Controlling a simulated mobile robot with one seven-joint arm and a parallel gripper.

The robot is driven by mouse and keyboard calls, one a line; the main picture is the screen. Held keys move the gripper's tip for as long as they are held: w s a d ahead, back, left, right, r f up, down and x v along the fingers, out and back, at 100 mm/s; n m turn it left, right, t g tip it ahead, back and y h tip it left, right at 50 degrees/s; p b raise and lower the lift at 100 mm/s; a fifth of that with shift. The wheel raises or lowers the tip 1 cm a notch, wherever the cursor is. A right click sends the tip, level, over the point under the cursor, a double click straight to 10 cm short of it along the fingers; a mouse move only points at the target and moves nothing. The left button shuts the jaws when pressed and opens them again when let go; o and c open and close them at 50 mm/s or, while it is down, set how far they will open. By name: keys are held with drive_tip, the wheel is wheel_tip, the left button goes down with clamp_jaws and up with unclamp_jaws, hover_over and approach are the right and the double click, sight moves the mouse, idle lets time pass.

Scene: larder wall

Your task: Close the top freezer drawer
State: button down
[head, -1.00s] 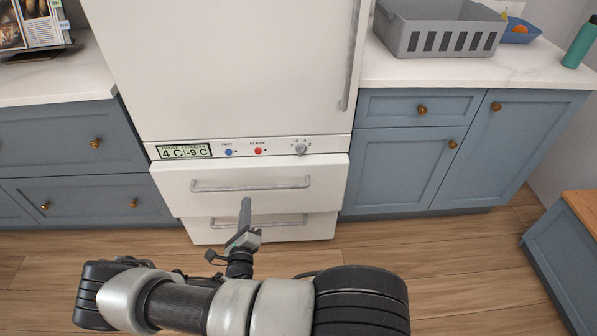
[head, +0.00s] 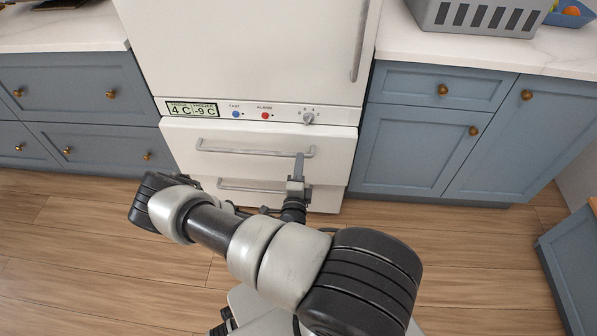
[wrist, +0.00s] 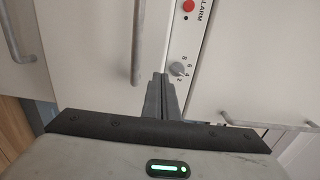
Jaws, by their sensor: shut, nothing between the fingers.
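The top freezer drawer (head: 270,168) has a white front with a long grey bar handle (head: 255,150), just below the control panel. No interior or clear gap shows above it; I cannot tell whether it sits fully flush. My gripper (head: 298,163) is shut and empty, in front of the drawer's right part near the handle's right end. In the wrist view, turned sideways, my gripper's fingers (wrist: 161,85) point at the strip between the top drawer (wrist: 103,60) and the panel, beside the grey knob (wrist: 180,69). I cannot tell whether they touch.
The lower drawer (head: 250,200) is partly hidden by my arm. The panel has a display (head: 193,109), blue and red buttons and a knob. The tall fridge door (head: 245,50) above is shut. Blue cabinets (head: 410,150) flank the fridge. Wooden floor (head: 90,250) is clear at left.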

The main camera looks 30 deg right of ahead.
sight(303, 136)
drive_tip(key=b+x, duration=0.1)
drive_tip(key=x, duration=0.7)
drive_tip(key=shift+d+b, duration=0.1)
drive_tip(key=shift+b, duration=0.2)
drive_tip(key=x, duration=0.4)
drive_tip(key=shift+f+b, duration=0.1)
drive_tip(key=shift+b, duration=0.2)
drive_tip(key=shift+w+d, duration=0.15)
drive_tip(key=shift+w, duration=0.15)
drive_tip(key=shift+r, duration=0.25)
drive_tip(key=shift+w+r, duration=0.1)
